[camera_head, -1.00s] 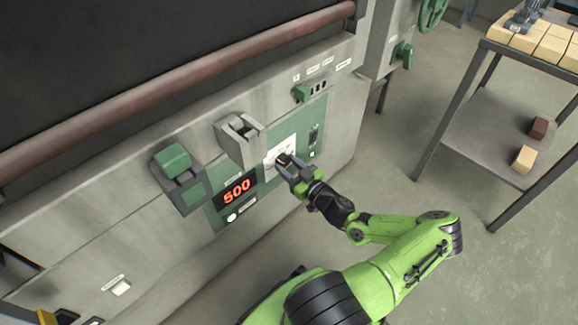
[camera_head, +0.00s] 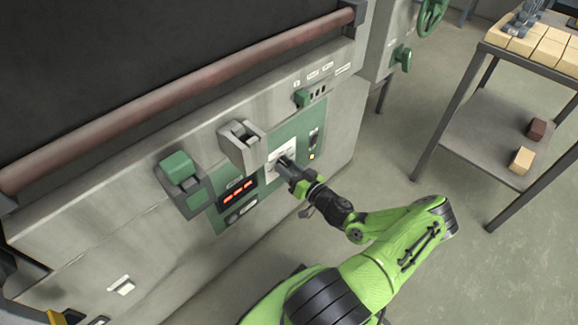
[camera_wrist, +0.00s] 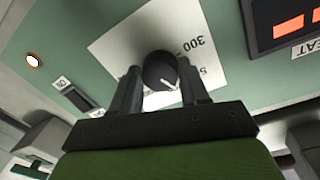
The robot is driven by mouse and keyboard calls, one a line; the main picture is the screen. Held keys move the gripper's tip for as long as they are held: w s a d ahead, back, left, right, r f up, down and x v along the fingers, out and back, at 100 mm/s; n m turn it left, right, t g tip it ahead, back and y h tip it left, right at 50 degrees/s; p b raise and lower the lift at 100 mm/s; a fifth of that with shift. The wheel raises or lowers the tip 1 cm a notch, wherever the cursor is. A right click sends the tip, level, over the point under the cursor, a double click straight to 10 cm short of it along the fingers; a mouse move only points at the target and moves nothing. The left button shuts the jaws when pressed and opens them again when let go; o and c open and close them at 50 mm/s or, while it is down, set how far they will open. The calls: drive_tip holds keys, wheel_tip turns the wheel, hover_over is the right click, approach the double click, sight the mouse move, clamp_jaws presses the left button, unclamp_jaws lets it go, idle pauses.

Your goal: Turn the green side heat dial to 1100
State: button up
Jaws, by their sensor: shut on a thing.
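The heat dial is a dark round knob (camera_wrist: 160,70) with a white pointer line, on a white scale plate (camera_wrist: 115,42) where "300" is readable and another number is partly covered. My gripper (camera_head: 288,168) is shut on the knob, a finger on each side of it in the wrist view (camera_wrist: 159,80). The plate (camera_head: 272,154) sits on the green panel (camera_head: 300,127) in the head view, where my gripper hides most of the knob. The red display (camera_head: 238,192) left of the dial shows only dashes; its lit bars also show in the wrist view (camera_wrist: 290,24).
A grey lever housing (camera_head: 240,143) and a green-capped block (camera_head: 180,172) jut out left of the dial. A green switch (camera_head: 302,97) is above right. A shelf cart (camera_head: 480,130) stands at the right, with open floor between.

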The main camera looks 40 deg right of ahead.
drive_tip(key=m+p, duration=0.2)
drive_tip(key=m, duration=0.4)
drive_tip(key=shift+r, duration=0.1)
drive_tip(key=m+y, duration=0.1)
drive_tip(key=m, duration=0.5)
drive_tip(key=shift+p, duration=0.4)
drive_tip(key=m, duration=0.6)
drive_tip(key=shift+r+y, duration=0.1)
drive_tip(key=shift+y, duration=0.3)
drive_tip(key=m, duration=0.5)
drive_tip(key=shift+d+b, duration=0.15)
drive_tip(key=shift+b, duration=0.15)
drive_tip(key=shift+m, duration=0.3)
drive_tip(key=o, duration=1.1)
drive_tip(key=shift+c, duration=0.2)
